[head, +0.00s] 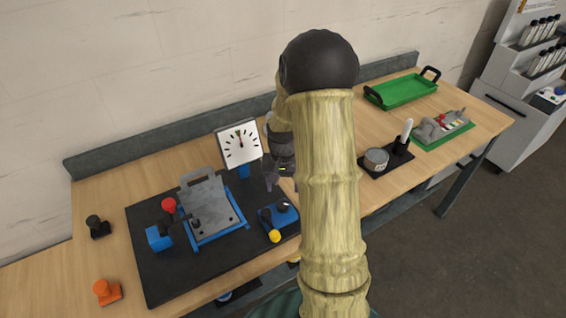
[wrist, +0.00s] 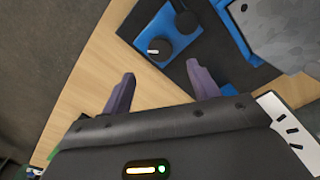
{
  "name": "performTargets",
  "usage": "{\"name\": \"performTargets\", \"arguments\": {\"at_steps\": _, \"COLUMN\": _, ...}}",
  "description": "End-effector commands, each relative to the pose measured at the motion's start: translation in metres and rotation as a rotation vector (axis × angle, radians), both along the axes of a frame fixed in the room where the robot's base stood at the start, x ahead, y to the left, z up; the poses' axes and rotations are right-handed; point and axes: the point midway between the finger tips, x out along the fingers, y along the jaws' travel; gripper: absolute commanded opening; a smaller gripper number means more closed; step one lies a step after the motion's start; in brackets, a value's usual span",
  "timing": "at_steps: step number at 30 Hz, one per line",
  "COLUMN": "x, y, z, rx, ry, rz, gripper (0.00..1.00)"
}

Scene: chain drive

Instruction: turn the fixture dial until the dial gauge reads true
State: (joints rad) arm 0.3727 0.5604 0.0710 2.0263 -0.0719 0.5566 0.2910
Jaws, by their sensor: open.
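A black round knob with a white line (wrist: 157,49), apparently the fixture dial, sits on a blue block. The block (head: 287,218) shows in the head view at the mat's right side, with a yellow ball beside it. My gripper (wrist: 160,73) is open and empty, its purple fingers apart. The knob lies beyond the fingertips, with no visible contact. My arm partly covers the gripper in the head view.
Left of the block, a blue-framed fixture (head: 217,236) holds a grey plate, with a red-knobbed lever (head: 169,205). An orange part (head: 106,292) and a black part (head: 97,227) stand at left. A green tray (head: 405,91) and a round tin (head: 376,160) are right of my arm.

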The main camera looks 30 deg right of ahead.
Motion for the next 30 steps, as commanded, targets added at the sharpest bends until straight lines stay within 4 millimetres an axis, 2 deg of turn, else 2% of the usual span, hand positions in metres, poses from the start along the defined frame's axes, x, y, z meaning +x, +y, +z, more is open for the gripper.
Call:
{"name": "performTargets", "arguments": {"at_steps": 9, "x": 0.001, "y": 0.0, "z": 0.063, "rx": -0.001, "ry": -0.006, "rz": 0.001, "gripper": 0.6}}
{"name": "performTargets", "arguments": {"at_steps": 15, "x": 0.001, "y": 0.0, "z": 0.092, "rx": -0.001, "ry": -0.004, "rz": 0.002, "gripper": 0.6}}
{"name": "performTargets", "arguments": {"at_steps": 19, "x": 0.0, "y": 0.0, "z": 0.098, "rx": 0.0, "ry": -0.001, "rz": 0.002, "gripper": 0.6}}
{"name": "performTargets", "arguments": {"at_steps": 30, "x": 0.0, "y": 0.0, "z": 0.098, "rx": 0.0, "ry": -0.001, "rz": 0.001, "gripper": 0.6}}
